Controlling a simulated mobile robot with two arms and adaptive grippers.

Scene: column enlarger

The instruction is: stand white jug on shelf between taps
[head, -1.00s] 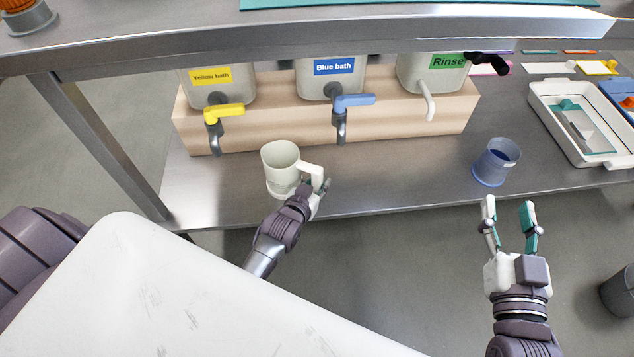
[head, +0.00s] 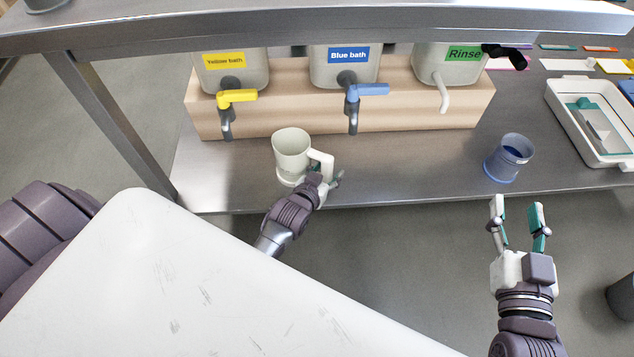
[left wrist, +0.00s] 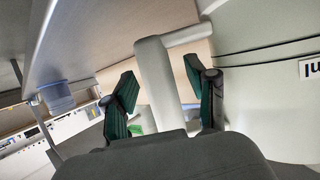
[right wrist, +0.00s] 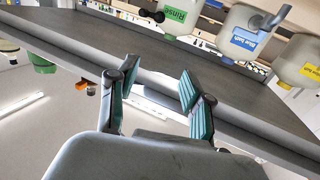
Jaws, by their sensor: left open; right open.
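The white jug (head: 291,155) stands upright on the steel shelf (head: 400,160), between the yellow tap (head: 236,98) and the blue tap (head: 366,92) and in front of them. Its handle points right, toward my left gripper (head: 328,179). In the left wrist view the jug (left wrist: 265,75) fills the right side, and its handle (left wrist: 158,80) stands between the open fingers of my left gripper (left wrist: 163,95), with gaps on both sides. My right gripper (head: 518,212) is open and empty in front of the shelf's edge; it also shows in the right wrist view (right wrist: 157,92).
A blue-tinted beaker (head: 508,158) stands on the shelf at the right. A wooden block (head: 400,112) carries the bath containers behind the jug. A white tray (head: 555,100) lies at the far right. An upper shelf edge (head: 300,30) crosses above.

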